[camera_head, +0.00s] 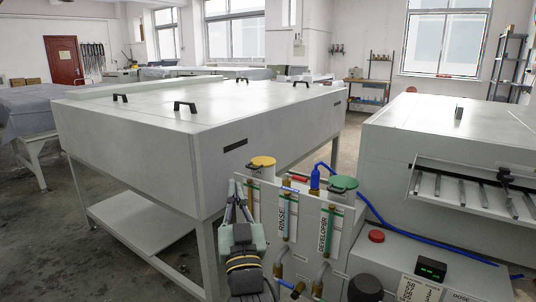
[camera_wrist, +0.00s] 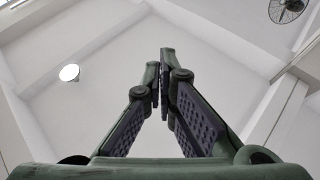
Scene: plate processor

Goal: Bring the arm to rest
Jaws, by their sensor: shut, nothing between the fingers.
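My gripper (camera_head: 239,186) points upward in the head view, in front of the plate processor's side panel with the RINSE and DEVELOPER labels. Its green body and dark wrist show at the lower middle. In the wrist view my gripper (camera_wrist: 163,75) has its two dark, padded fingers brought together at the tips, with nothing between them. The wrist camera looks up at the white ceiling. The lower part of my arm is cut off by the bottom of the head view.
A large white cabinet (camera_head: 130,145) on legs stands left of my gripper. Right of it are a yellow-capped container (camera_head: 262,163), a green-capped container (camera_head: 343,184), a blue hose (camera_head: 375,213), a red button (camera_head: 376,236) and a white machine (camera_head: 450,135). Open floor (camera_head: 45,245) lies at left.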

